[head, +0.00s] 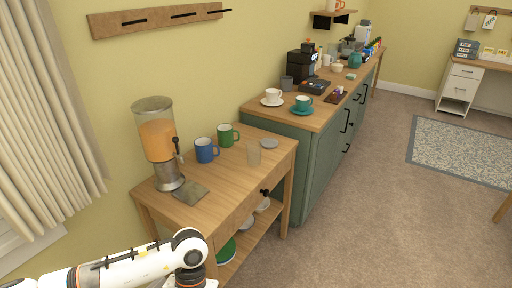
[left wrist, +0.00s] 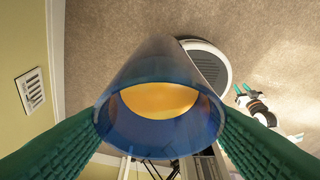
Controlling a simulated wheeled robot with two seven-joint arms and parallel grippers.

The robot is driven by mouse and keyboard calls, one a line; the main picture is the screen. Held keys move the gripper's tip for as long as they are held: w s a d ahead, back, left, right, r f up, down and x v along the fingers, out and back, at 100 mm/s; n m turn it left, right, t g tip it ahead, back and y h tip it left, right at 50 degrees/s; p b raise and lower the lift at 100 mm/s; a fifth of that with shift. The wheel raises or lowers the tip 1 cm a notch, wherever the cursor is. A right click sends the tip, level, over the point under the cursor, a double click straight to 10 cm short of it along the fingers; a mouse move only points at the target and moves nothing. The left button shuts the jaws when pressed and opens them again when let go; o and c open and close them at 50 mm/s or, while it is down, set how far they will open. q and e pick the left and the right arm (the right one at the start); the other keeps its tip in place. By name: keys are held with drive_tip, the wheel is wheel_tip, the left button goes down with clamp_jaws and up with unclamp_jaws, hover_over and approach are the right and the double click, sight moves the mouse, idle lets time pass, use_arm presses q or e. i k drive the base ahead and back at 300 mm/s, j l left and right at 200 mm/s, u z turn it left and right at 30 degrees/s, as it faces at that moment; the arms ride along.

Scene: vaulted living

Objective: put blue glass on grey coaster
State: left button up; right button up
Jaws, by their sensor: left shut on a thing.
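The blue glass (left wrist: 150,130) fills the middle of the left wrist view, see-through blue with an orange-yellow content inside. My left gripper (left wrist: 160,140) is shut on it, with green ridged fingers on either side. In the head view my left arm reaches in at the bottom left; its fingers and the glass are out of that view. A small round grey coaster (head: 269,143) lies bare on the wooden cart (head: 228,173), near its back right corner. My right gripper (left wrist: 241,94) shows small in the left wrist view, its teal fingertips apart and empty.
A green cabinet (head: 318,150) with cups adjoins behind.

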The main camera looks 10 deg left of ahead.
sight(270, 142)
drive_tip(key=i+l+u, duration=0.1)
drive_tip(key=u, duration=0.25)
drive_tip(key=i+l+u, duration=0.1)
drive_tip(key=u, duration=0.2)
drive_tip(key=i+l+u, duration=0.1)
drive_tip(key=u, duration=0.25)
drive_tip(key=i+l+u, duration=0.15)
drive_tip(key=l, duration=0.3)
drive_tip(key=i+l+u, duration=0.1)
drive_tip(key=l, duration=0.4)
drive_tip(key=i+l+u, duration=0.15)
drive_tip(key=l, duration=0.3)
drive_tip(key=i+l+u, duration=0.15)
drive_tip(key=l, duration=0.35)
drive_tip(key=i+l+u, duration=0.15)
drive_tip(key=l, duration=0.35)
drive_tip(key=k, duration=0.05)
